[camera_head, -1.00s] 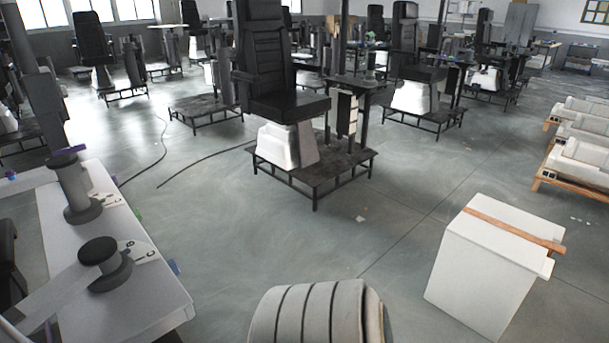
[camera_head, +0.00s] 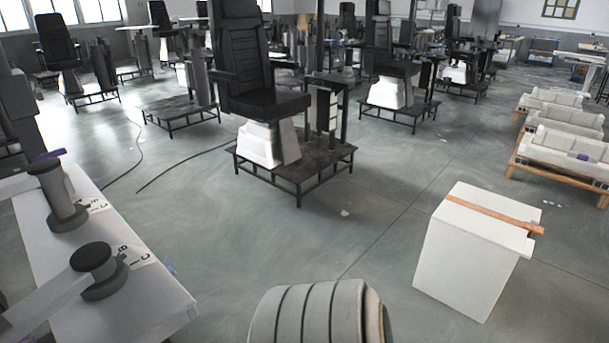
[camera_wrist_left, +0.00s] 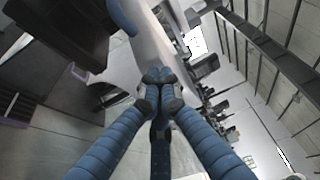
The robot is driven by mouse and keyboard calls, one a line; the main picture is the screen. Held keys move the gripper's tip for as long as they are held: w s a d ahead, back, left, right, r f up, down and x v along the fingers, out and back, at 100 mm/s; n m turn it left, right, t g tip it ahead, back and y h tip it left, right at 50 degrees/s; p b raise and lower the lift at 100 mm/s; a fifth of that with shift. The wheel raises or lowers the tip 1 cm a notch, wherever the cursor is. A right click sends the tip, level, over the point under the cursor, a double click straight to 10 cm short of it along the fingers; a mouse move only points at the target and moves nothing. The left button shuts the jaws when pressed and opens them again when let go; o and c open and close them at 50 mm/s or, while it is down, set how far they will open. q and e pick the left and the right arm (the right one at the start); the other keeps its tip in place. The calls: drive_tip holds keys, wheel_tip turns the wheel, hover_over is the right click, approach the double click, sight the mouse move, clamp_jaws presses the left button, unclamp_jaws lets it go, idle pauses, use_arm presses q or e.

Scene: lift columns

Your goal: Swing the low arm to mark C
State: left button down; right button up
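The low column (camera_head: 96,270), dark grey with a round cap, stands on a white table (camera_head: 150,310) at the lower left. Its low arm (camera_head: 45,307), a pale flat bar, reaches from it toward the lower left edge. Letters B and C show on the plate beside its base, and mark C (camera_head: 145,258) is on the right, away from the bar. A taller column (camera_head: 58,195) stands behind, with its own pale arm toward the left. My left gripper (camera_wrist_left: 160,85) shows in the wrist view, its blue fingers closed together with nothing visible between them. My right gripper is out of view.
A white box (camera_head: 470,260) with a wooden strip stands on the floor at right. A black chair on a dark platform (camera_head: 300,165) stands ahead. Pallets with white parts (camera_head: 565,150) are at far right.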

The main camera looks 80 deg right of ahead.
use_arm(q)
drive_tip(key=v, duration=1.2)
drive_tip(key=shift+w+a, duration=0.1)
